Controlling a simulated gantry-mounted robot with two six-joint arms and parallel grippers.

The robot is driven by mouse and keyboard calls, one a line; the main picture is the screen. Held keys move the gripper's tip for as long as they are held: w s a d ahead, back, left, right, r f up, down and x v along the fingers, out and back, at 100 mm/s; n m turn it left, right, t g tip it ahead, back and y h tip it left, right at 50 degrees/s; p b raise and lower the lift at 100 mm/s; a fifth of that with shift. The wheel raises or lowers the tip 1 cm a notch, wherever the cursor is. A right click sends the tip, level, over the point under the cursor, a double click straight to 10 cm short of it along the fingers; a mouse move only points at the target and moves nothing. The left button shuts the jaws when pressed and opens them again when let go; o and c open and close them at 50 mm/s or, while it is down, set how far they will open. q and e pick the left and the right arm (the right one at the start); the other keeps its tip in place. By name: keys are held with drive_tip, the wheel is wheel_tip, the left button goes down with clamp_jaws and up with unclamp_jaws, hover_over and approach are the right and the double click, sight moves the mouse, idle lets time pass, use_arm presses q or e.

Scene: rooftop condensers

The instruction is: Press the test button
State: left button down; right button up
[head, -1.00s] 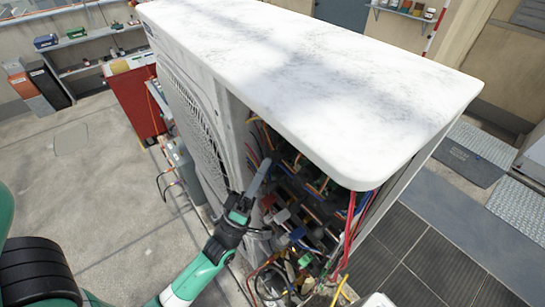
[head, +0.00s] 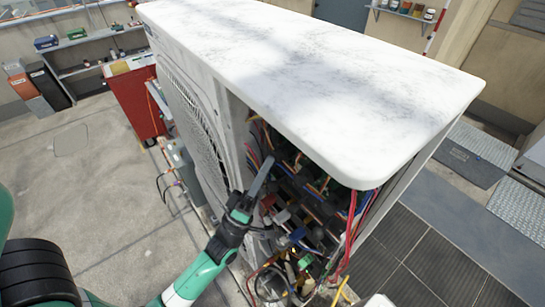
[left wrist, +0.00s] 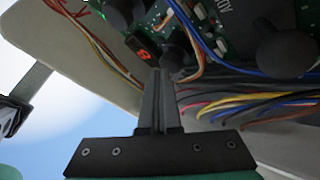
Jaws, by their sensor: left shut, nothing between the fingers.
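My left gripper (head: 263,172) is shut and empty, its fingers reaching into the open front of the condenser unit (head: 310,75). In the left wrist view its closed fingertips (left wrist: 158,74) are in front of a green circuit board (left wrist: 250,30), just below a lit red digit display (left wrist: 143,53). A dark round part (left wrist: 176,52) is close beside the tips; I cannot tell if they touch. I cannot make out which part is the test button. What looks like my right gripper (left wrist: 22,95) is at the left edge of the left wrist view, its jaws unclear.
Wires (head: 352,225) hang across the opening, and several coloured wires (left wrist: 235,100) run below the board. The unit's white top overhangs the opening. A red cabinet (head: 137,100) and shelves (head: 85,52) stand at the back left.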

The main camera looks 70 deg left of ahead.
use_arm(q)
drive_tip(key=shift+s+d, duration=0.1)
drive_tip(key=shift+s, duration=0.2)
drive_tip(key=s+d, duration=0.1)
drive_tip(key=s, duration=0.5)
drive_tip(key=shift+d+p, duration=0.15)
drive_tip(key=shift+p, duration=0.25)
idle(0.6)
